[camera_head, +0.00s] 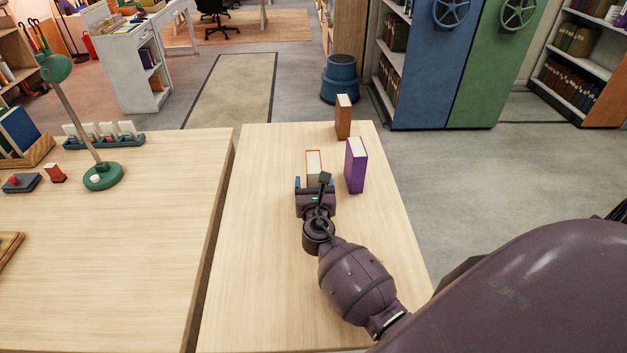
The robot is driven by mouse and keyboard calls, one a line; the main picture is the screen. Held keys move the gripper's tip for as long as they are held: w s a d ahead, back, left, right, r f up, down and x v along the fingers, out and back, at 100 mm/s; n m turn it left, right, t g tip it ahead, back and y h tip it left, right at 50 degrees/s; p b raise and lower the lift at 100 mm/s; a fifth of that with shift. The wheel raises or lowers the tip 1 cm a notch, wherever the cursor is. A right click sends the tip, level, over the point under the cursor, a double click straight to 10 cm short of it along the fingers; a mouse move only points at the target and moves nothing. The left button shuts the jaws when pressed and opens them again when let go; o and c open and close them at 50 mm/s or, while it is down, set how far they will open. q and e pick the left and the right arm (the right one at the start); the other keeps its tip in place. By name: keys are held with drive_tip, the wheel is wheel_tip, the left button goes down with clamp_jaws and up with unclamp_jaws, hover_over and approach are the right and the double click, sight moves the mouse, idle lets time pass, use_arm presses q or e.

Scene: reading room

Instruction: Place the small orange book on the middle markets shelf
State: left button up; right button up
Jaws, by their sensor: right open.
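A small book with an orange cover edge and pale pages (313,161) stands upright on the right-hand light wood table (260,250). My right gripper (314,182) is open, low over the table, right at the near side of this book. The gripper hides the book's lower part, and I cannot tell whether its fingers reach around the book or touch it. A taller brown-orange book (343,122) stands farther back. I cannot make out which shelf is the middle markets shelf. My left gripper is not in view.
A purple book (356,168) stands close to the right of my gripper. A second table (110,250) with a green lamp (102,176) lies left, across a narrow gap. A blue stool (340,80) and blue and green cabinets (428,70) stand beyond. The near tabletop is clear.

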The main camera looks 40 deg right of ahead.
drive_tip(key=shift+w+d, duration=0.35)
drive_tip(key=shift+w, duration=0.15)
drive_tip(key=shift+c, duration=0.4)
drive_tip(key=c, duration=1.1)
